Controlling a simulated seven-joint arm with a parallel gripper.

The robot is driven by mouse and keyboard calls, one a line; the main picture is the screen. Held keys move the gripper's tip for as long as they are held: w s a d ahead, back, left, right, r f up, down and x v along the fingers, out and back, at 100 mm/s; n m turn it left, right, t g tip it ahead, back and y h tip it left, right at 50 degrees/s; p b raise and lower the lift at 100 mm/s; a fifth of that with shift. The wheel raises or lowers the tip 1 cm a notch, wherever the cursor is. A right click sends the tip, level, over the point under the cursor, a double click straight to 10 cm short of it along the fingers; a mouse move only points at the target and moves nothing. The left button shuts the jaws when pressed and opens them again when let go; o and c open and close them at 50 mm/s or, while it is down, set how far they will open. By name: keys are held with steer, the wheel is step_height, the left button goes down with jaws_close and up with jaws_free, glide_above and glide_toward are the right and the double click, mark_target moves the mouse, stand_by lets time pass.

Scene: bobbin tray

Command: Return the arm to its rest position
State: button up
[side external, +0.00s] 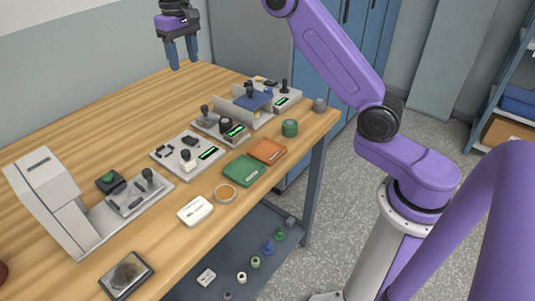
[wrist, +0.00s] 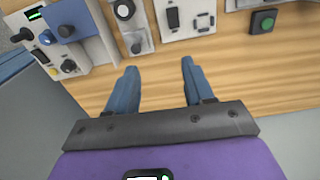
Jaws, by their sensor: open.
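My gripper (side external: 181,53) is at the top left of the side external view, raised above the far part of the wooden table (side external: 110,98). Its two blue fingers point down, stand apart and have nothing between them. In the wrist view my gripper (wrist: 157,82) also shows open, with bare wood between and beyond the fingertips. My purple arm reaches over from the right side. The gripper touches nothing on the table.
Several grey device panels (side external: 187,152) stand in a row along the table. A lower shelf (side external: 225,262) holds several bobbins. The table's far left is clear.

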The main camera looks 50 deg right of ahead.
steer(key=s+a+n, duration=0.3)
steer(key=s+a, duration=0.1)
steer(key=s, duration=0.6)
steer(key=s+a+n, duration=0.3)
steer(key=s+a, duration=0.1)
steer(key=s, duration=0.6)
steer(key=s+d+f+n, duration=0.2)
steer(key=s+d, duration=0.1)
steer(key=s, duration=0.5)
steer(key=s+d+f+n, duration=0.2)
steer(key=s+d+f, duration=0.1)
steer(key=s, duration=0.5)
steer(key=s+d+f+n, duration=0.3)
steer(key=s, duration=0.5)
steer(key=shift+s+f, duration=0.15)
steer(key=shift+s, duration=0.1)
